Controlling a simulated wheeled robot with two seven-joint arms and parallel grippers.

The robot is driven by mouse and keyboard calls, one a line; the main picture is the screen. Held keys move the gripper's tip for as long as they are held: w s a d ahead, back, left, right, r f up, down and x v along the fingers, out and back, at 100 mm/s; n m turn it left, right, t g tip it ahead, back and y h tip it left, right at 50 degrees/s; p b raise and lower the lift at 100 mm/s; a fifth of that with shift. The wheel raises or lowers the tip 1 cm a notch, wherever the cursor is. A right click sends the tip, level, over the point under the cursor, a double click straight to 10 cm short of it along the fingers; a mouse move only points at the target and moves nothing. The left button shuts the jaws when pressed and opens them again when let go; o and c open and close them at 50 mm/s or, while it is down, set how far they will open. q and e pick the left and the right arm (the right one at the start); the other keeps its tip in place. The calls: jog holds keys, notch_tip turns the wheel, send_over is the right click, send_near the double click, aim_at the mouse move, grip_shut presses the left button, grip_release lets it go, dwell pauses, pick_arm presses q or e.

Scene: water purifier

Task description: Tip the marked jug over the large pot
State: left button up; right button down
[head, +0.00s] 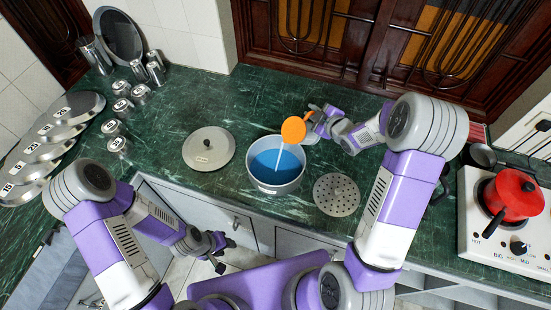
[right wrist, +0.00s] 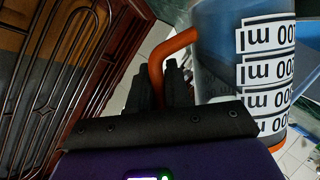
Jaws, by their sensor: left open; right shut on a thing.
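The marked jug, with an orange base (head: 293,130), is held tilted above the rim of the large pot (head: 251,174). In the right wrist view the jug (right wrist: 215,65) shows black "ml" labels on its wall and an orange handle (right wrist: 156,62). My right gripper (head: 319,121) is shut on the handle; its dark fingers (right wrist: 160,88) show in the wrist view. The pot holds blue liquid (head: 274,164). A thin pale streak runs from the jug down to this liquid. My left gripper (head: 222,252) is open and empty, low in front of the counter.
A lid (head: 209,148) lies left of the pot and a perforated disc (head: 337,194) lies right of it. Metal cups (head: 122,107) and numbered plates (head: 65,135) fill the left counter.

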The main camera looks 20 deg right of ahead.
jog(key=shift+a+r, duration=0.1)
dwell(0.4)
jog(key=shift+a, duration=0.1)
dwell(0.3)
jog(key=shift+s, duration=0.1)
